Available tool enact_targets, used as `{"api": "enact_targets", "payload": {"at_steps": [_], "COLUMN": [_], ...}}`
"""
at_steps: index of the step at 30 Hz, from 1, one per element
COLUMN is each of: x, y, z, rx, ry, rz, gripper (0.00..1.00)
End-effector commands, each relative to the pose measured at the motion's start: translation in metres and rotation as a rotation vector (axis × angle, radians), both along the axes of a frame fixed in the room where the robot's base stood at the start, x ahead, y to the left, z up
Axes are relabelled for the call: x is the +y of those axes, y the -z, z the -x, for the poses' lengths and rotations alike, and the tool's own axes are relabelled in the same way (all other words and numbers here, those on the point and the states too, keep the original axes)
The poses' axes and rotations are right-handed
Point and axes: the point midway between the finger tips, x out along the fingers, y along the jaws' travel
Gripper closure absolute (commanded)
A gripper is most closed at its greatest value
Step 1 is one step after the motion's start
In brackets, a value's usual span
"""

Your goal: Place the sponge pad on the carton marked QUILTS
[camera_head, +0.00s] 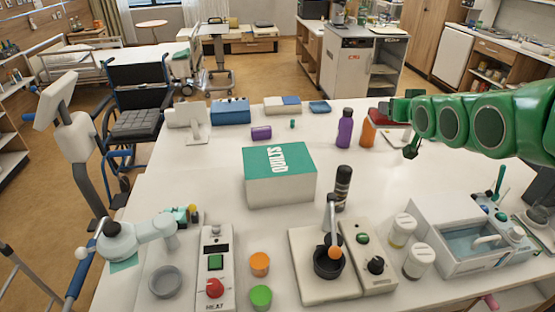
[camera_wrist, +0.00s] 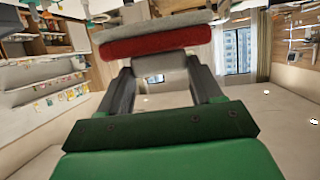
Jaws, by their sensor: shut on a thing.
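The carton marked QUILTS (camera_head: 280,188) stands on the white table, near its middle, in the head view. It has a green top with white lettering and pale sides, and nothing lies on its top. In the wrist view my gripper (camera_wrist: 160,72) is shut on the sponge pad (camera_wrist: 155,43), a flat piece with a red layer and grey layers. My green arm reaches in from the right in the head view, and its end is to the right of and beyond the carton. The fingers are not clear there. The carton cannot be made out in the wrist view.
A purple bottle (camera_head: 345,128) and an orange bottle (camera_head: 368,130) stand between the carton and my arm's end. A black bottle (camera_head: 343,187) stands close to the carton's right side. Devices and jars fill the table's near edge. Bare table lies left of the carton.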

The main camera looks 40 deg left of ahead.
Motion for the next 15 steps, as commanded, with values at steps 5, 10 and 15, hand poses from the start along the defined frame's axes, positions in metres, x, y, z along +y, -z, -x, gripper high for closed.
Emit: {"api": "enact_targets", "payload": {"at_steps": [5, 10, 15], "x": [0.021, 0.043, 0.072], "y": [0.000, 0.000, 0.000], "z": [0.015, 0.032, 0.056], "rx": [0.003, 0.008, 0.012], "ry": [-0.019, -0.036, -0.058], "rz": [0.003, 0.002, 0.006], "gripper": [0.65, 0.65, 0.65]}}
